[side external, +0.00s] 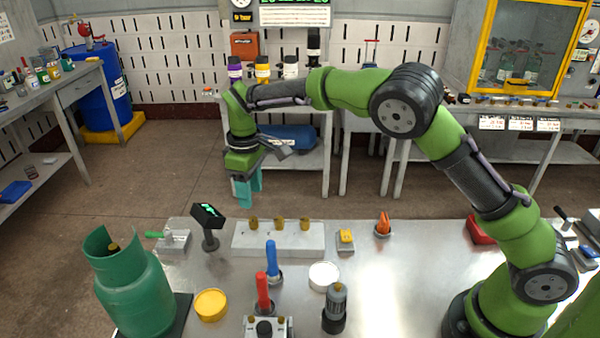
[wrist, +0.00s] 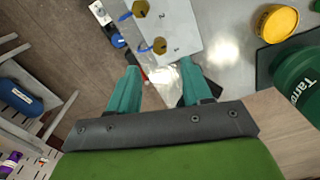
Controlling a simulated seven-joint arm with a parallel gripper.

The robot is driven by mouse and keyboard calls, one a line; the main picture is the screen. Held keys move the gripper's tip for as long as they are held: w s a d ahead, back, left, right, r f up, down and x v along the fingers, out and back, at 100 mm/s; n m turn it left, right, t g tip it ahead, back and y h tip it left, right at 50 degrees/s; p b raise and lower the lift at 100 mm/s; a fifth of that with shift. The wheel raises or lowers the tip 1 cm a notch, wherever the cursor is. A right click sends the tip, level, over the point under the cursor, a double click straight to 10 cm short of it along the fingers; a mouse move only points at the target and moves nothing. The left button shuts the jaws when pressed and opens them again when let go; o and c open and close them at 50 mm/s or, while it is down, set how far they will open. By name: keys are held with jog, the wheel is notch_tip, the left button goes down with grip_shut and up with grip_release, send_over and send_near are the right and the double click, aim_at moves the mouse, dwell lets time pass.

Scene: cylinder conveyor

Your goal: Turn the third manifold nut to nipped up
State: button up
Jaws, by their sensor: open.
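The manifold (side external: 278,241) is a pale block on the bench with three brass nuts in a row along its top. The right-hand nut (side external: 305,223) in the side view appears to be the third. The wrist view shows the manifold (wrist: 185,28) with a nut marked 1 (wrist: 159,45) and a nut marked 2 (wrist: 141,9); the third is outside that view. My gripper (side external: 248,192) has teal fingers, pointing down above and behind the left end of the manifold. In the wrist view my gripper (wrist: 163,75) is open and empty, apart from the nuts.
A green gas cylinder (side external: 135,290) stands front left, near a yellow cup (side external: 210,304). Blue (side external: 271,258) and red (side external: 263,290) handled tools stand in front of the manifold. A small display (side external: 208,216) stands to its left.

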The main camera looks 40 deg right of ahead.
aim_at(253, 218)
notch_tip(253, 218, down, 7)
jog(key=shift+f, duration=0.2)
grip_shut()
dwell(0.3)
